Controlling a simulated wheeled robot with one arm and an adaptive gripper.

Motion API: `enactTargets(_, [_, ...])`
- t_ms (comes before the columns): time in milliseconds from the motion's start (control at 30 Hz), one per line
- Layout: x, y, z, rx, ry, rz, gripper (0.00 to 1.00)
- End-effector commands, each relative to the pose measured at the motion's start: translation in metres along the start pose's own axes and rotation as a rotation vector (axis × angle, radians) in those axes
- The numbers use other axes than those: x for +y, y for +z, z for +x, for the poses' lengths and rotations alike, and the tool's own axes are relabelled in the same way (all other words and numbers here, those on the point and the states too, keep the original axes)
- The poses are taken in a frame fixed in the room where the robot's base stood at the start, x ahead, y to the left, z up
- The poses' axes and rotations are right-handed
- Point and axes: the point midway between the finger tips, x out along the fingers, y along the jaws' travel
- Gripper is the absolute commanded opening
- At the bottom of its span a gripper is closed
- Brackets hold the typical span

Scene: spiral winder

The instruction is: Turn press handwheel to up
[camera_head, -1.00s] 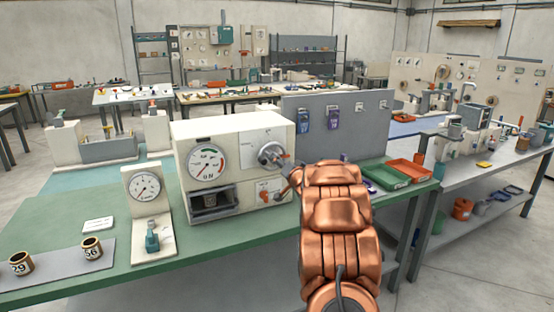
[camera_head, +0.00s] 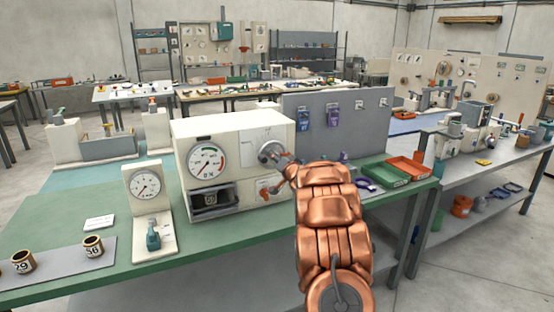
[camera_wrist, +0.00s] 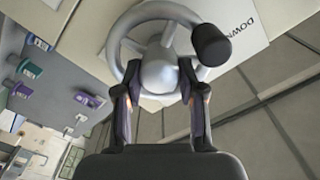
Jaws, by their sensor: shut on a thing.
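The press (camera_head: 190,135) is a cream box on the green bench, with a round dial on its front. Its grey handwheel (camera_head: 266,150) is at the upper right of that front. In the wrist view the handwheel's pale rim (camera_wrist: 120,32), round hub and black knob (camera_wrist: 211,45) show close up. The knob is at the upper right of the wheel, beside a label reading DOWN. My gripper (camera_wrist: 160,88) has one finger on each side of the hub and is shut on the handwheel. In the head view my wrist hides part of the wheel.
An orange-handled valve (camera_head: 268,188) sits just below the wheel. A dark numbered cup (camera_head: 210,200) is in the press opening. A gauge stand (camera_head: 146,190) is to the left. A grey panel (camera_head: 345,112) and green tray (camera_head: 384,173) are to the right.

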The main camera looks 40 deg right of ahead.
Motion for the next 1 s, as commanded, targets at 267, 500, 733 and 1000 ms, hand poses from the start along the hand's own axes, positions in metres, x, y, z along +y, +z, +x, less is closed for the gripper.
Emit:
enactTargets(267, [0.0003, 0.0001, -0.0001, 0.0, 0.0, 0.0, 0.05])
enactTargets(500, [0.0004, 0.0006, 0.0, 0.0, 0.0, -0.027, 0.05])
enactTargets(733, [0.0006, 0.0014, 0.0001, 0.0, -0.001, -0.14, 0.05])
enactTargets(1000, [0.0014, 0.0023, 0.0, 0.001, 0.001, -0.374, 0.05])
